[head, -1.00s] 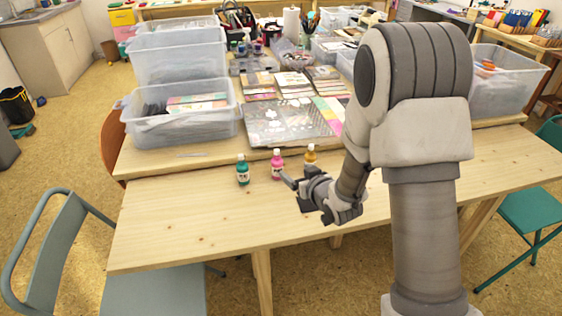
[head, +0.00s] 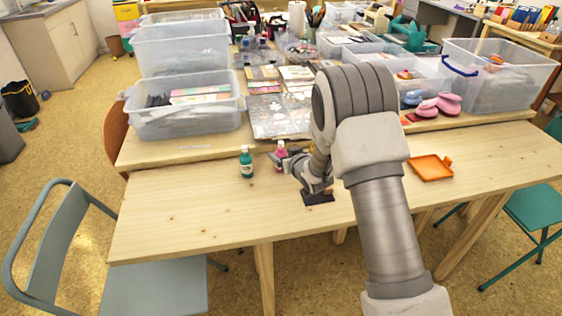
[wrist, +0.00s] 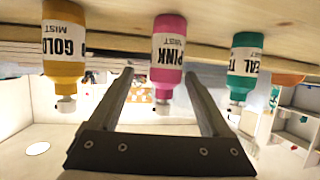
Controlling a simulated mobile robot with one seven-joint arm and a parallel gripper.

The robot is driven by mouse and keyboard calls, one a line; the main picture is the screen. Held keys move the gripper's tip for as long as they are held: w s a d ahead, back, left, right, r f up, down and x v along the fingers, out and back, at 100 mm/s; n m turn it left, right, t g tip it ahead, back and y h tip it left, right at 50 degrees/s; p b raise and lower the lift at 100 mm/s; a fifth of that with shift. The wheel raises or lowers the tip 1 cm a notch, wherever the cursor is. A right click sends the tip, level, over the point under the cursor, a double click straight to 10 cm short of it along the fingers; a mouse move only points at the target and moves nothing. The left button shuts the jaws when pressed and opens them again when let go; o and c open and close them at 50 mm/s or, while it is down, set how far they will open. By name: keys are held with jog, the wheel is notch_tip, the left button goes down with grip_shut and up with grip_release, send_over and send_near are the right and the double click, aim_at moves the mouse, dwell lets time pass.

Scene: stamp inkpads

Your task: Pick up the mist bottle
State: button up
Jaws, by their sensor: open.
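Three mist bottles with white caps stand in a row in the wrist view, which is upside down: a gold bottle (wrist: 64,40), a pink bottle (wrist: 168,52) and a teal bottle (wrist: 245,62). In the head view the teal bottle (head: 246,163) is in plain sight. The pink bottle (head: 280,151) is partly covered by my gripper (head: 286,161), and the gold one is hidden behind my arm. My gripper is open, its two fingers (wrist: 159,74) pointing at the pink bottle, one on each side of it in the picture. I cannot tell whether the bottle is between them.
A small black item (head: 317,197) lies on the table below my gripper. An orange tray (head: 431,168) lies to the right. Clear bins (head: 190,112) and craft sheets fill the back. The table's front left (head: 180,220) is clear.

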aim_at(278, 152)
jog(key=w+a+f, duration=0.2)
jog(key=shift+w+f+b, duration=0.1)
jog(key=shift+w+b, duration=0.2)
jog(key=shift+b, duration=0.05)
jog(key=shift+w+a, duration=0.1)
jog(key=shift+w, duration=0.25)
grip_shut()
